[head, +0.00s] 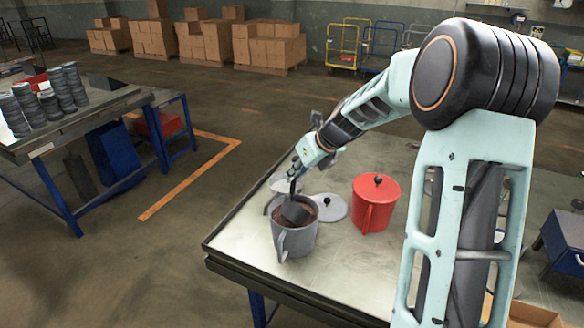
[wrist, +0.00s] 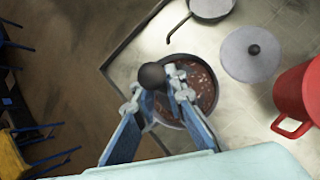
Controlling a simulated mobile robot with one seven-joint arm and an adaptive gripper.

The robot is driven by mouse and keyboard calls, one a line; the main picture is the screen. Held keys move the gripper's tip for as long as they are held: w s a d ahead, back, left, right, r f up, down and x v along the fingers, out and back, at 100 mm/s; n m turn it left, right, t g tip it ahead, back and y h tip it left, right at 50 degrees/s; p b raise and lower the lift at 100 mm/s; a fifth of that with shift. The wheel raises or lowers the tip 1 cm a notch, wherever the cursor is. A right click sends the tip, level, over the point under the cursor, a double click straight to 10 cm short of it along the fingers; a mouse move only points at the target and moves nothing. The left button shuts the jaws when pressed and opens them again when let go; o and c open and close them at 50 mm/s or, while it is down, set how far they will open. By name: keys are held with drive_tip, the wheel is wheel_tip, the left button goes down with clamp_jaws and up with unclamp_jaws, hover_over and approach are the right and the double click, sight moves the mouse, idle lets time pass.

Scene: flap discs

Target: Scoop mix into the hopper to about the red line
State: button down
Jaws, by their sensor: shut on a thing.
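My gripper (head: 296,172) is above the grey pot (head: 283,240) and shut on the handle of a dark scoop (head: 295,212). The scoop's bowl is down inside the pot, at the brown mix (head: 308,203). In the wrist view the fingers (wrist: 157,95) grip beside a dark rounded handle end (wrist: 152,76), and the mix (wrist: 204,90) shows speckled in the pot. The fingers and handle hide part of the pot. How much mix the scoop holds cannot be told. No hopper with a red line can be made out.
A red lidded canister (head: 375,205) stands right of the pot on the metal table (head: 350,262). A grey lid (head: 331,208) lies between them. A shallow grey pan (wrist: 211,8) with a hooked handle is behind the pot. Another bench (head: 75,120) with stacked discs stands left, across open floor.

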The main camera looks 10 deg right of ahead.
wheel_tip(320, 180, down, 4)
drive_tip(key=shift+f, duration=0.15)
drive_tip(key=shift+s+a+f+h+b, duration=0.15)
drive_tip(key=shift+a+f+b, duration=0.05)
drive_tip(key=shift+f+b, duration=0.3)
drive_tip(key=shift+s+a+f+h+b, duration=0.1)
drive_tip(key=shift+a+f+h+b, duration=0.1)
drive_tip(key=shift+f+b, duration=0.3)
drive_tip(key=shift+s+a+f+n+t+h+b, duration=0.25)
drive_tip(key=shift+s+a+t+h+b, duration=0.1)
drive_tip(key=shift+a+b, duration=0.2)
drive_tip(key=shift+s+a+f+n+t+h+b, duration=0.1)
drive_tip(key=shift+s+a+n+t+h+b, duration=0.15)
drive_tip(key=shift+a+b, duration=0.25)
drive_tip(key=shift+s+a+t+h, duration=0.5)
drive_tip(key=shift+s+a+h, duration=0.1)
drive_tip(key=shift+a, duration=0.2)
wheel_tip(320, 180, up, 9)
drive_tip(key=n+t+h+p, duration=0.1)
drive_tip(key=p, duration=0.3)
hover_over(294, 192)
drive_tip(key=s+a, duration=0.3)
drive_tip(key=a, duration=0.3)
drive_tip(key=shift+s+a+h, duration=0.1)
drive_tip(key=shift+a+h, duration=0.1)
drive_tip(key=shift+h, duration=0.05)
drive_tip(key=shift+s+a, duration=0.1)
